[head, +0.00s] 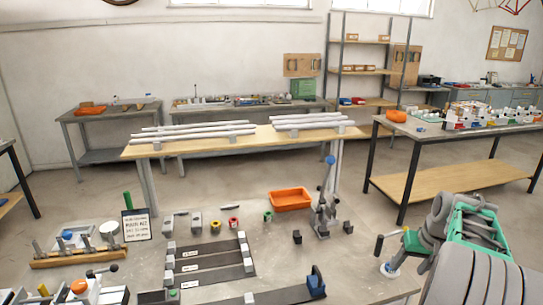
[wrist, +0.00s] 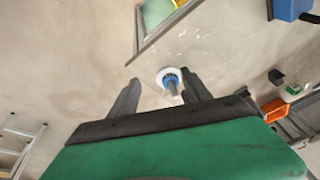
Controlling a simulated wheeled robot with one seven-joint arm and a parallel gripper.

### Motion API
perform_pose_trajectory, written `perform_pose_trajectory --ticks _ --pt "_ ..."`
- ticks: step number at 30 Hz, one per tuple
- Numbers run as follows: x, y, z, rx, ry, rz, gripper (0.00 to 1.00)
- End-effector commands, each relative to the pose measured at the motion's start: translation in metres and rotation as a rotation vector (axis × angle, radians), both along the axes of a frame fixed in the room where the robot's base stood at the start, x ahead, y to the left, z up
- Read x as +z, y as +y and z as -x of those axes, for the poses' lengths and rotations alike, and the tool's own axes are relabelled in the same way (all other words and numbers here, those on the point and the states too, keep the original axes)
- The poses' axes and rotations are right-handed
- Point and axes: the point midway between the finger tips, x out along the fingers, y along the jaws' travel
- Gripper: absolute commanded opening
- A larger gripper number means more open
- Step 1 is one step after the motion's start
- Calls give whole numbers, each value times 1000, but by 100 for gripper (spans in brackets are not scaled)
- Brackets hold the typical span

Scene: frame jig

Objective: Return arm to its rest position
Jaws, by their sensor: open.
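My gripper (wrist: 159,77) is open in the wrist view, with its two dark fingers apart and its green body below them. Nothing is held between the fingers. A white and blue round piece with a grey stem (wrist: 172,80) shows beyond the gap. My folded grey and green arm fills the lower right corner.
The near table (head: 340,270) holds a jig with dark rails (head: 205,262), an orange bin (head: 290,199), a clamp stand (head: 322,210) and a sign (head: 136,225). A workbench (head: 455,185) stands behind at the right. Open floor (head: 375,215) lies between them.

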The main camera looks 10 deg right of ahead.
Motion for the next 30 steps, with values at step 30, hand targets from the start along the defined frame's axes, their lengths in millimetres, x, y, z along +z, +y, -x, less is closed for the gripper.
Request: perform_pose_trajectory --ticks 30 --pt "2 353 104 426 12 103 57"
